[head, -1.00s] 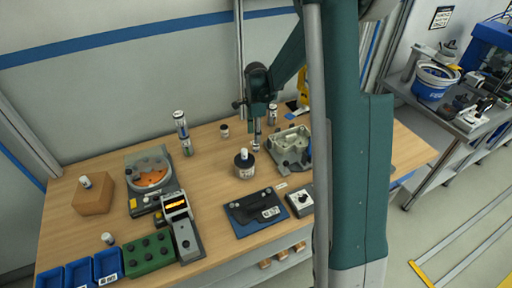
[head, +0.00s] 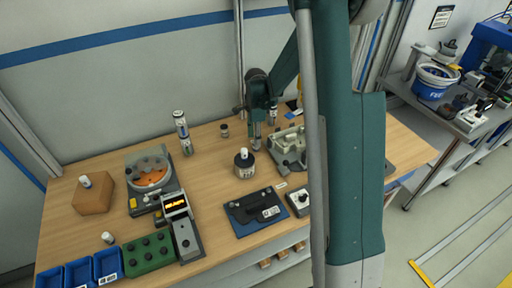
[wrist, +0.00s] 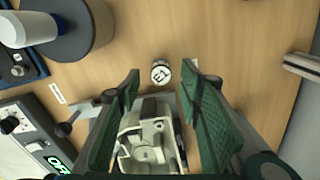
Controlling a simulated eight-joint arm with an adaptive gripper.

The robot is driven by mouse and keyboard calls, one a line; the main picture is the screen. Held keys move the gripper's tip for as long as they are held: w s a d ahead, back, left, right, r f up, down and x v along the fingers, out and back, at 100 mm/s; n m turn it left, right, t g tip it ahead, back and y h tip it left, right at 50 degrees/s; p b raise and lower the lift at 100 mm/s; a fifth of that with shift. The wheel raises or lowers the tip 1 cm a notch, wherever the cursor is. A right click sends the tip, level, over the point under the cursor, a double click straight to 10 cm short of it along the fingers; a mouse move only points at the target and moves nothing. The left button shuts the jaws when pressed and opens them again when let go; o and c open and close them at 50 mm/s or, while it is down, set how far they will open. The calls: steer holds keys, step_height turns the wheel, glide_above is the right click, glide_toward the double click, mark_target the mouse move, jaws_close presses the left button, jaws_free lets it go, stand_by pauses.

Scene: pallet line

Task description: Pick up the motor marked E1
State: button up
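The motor marked E1 (wrist: 160,74) is a small cylinder with a white top label, standing on the wooden table in the wrist view. My gripper (wrist: 160,70) is open, with one green finger on each side of the motor's label in the picture. Clear gaps show on both sides, and nothing is held. In the head view my gripper (head: 256,147) points down over the middle of the table, and I cannot make out the E1 motor apart from it there.
A pale grey fixture (wrist: 150,145) lies just below the motor in the wrist view. A dark round pot (head: 244,165) stands left of my gripper. A small can (head: 224,131) and a stacked pair of cylinders (head: 181,125) stand further back. Bare table (head: 205,165) lies left of the pot.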

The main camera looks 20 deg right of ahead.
steer(key=shift+f, duration=2.5)
steer(key=c, duration=1)
